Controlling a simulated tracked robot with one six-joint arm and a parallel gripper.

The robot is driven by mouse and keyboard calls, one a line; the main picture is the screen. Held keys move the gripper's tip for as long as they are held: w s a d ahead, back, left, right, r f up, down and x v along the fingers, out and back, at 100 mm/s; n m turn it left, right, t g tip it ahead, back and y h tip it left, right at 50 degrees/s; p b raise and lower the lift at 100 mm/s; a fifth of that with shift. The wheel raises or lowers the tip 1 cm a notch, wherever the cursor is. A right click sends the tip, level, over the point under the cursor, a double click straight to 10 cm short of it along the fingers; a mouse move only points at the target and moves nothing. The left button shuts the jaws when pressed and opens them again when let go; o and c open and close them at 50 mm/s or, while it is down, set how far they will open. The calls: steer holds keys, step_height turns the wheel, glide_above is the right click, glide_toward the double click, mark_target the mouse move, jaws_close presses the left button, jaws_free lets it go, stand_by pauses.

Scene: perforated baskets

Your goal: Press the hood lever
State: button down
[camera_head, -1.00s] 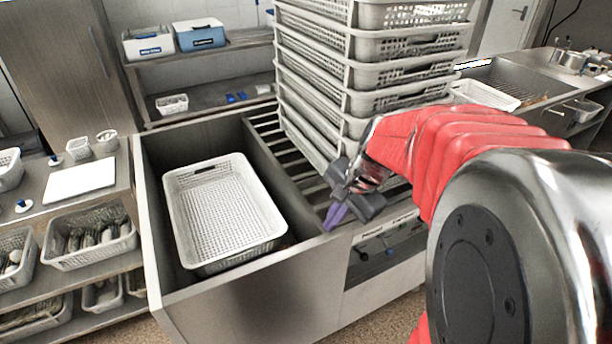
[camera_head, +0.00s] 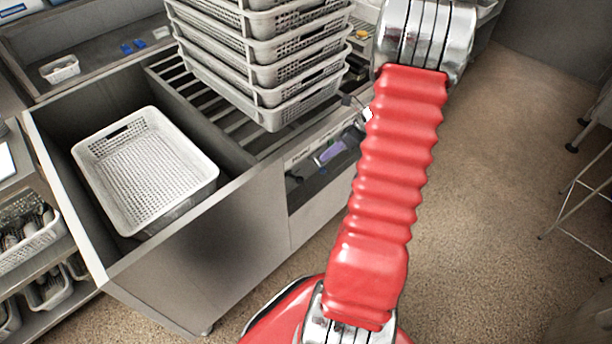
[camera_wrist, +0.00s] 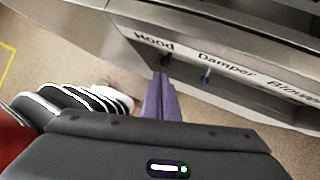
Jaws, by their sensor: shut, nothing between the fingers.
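The control panel (camera_wrist: 230,75) carries the labels Hood, Damper and a partly cut-off third one. Under the Hood label is the hood lever (camera_wrist: 165,62), small and dark. In the head view my gripper (camera_head: 328,153) is in front of the panel, partly hidden by my arm.
A white perforated basket (camera_head: 150,165) sits in the metal bin left of the panel. A stack of grey baskets (camera_head: 275,75) stands on a slatted rack above the panel. A metal-legged stand (camera_head: 580,190) is at the right edge. Open floor (camera_head: 490,200) lies to the right.

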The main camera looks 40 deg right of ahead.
mark_target(302, 179)
steer(key=shift+s+d+f+m, duration=0.2)
steer(key=shift+d+f+m, duration=0.15)
steer(key=shift+d+f, duration=0.1)
steer(key=shift+s+d+f+m, duration=0.2)
steer(key=shift+d+f+m, duration=0.15)
steer(key=shift+d+f, duration=0.05)
steer(key=shift+f, duration=0.1)
steer(key=x, duration=1.4)
steer(key=shift+w, duration=0.15)
